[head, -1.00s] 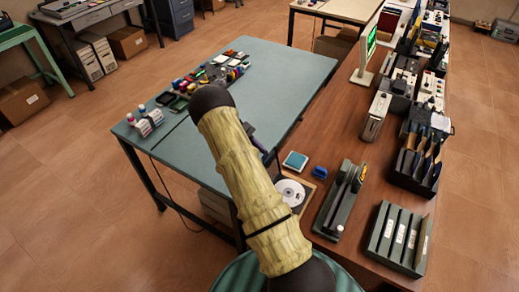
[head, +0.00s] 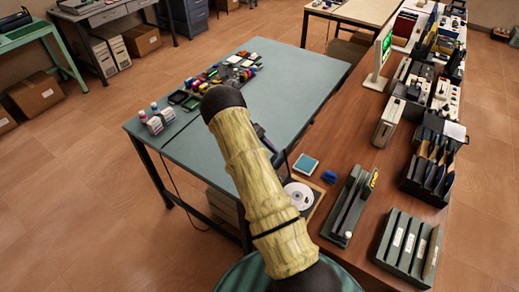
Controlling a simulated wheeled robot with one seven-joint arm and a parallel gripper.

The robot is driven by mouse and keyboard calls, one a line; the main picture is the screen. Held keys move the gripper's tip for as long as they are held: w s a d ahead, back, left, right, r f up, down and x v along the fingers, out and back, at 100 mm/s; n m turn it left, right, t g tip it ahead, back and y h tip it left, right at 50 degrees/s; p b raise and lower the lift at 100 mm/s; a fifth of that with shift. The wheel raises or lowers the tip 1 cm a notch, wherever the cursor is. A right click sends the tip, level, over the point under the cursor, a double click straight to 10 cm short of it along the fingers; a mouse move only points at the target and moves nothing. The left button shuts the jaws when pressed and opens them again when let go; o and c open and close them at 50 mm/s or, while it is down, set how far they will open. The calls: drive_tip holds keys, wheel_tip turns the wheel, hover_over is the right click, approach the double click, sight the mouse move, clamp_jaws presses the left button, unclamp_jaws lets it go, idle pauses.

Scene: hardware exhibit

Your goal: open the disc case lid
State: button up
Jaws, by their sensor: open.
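A white disc (head: 299,195) lies in a flat, dark case (head: 287,181) on a tan-edged base at the near left edge of the brown table. My pale arm partly covers the case on its left, and I cannot make out how its lid stands. My gripper (head: 268,142) shows only as a small dark part beyond my arm, above and left of the disc. It is open. Its fingertips are mostly hidden, and I see nothing held.
On the brown table (head: 345,150), a teal square box (head: 306,165) and a small blue item (head: 329,176) lie just beyond the disc. A long dark green device (head: 349,205) and a slotted rack (head: 408,247) stand to the right. The green table (head: 290,80) is mostly clear.

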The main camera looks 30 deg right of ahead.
drive_tip(key=p+v, duration=0.1)
drive_tip(key=v, duration=1)
drive_tip(key=shift+w+a+r+p, duration=0.15)
drive_tip(key=shift+w+a+p, duration=0.1)
drive_tip(key=shift+w+p, duration=0.05)
idle(0.4)
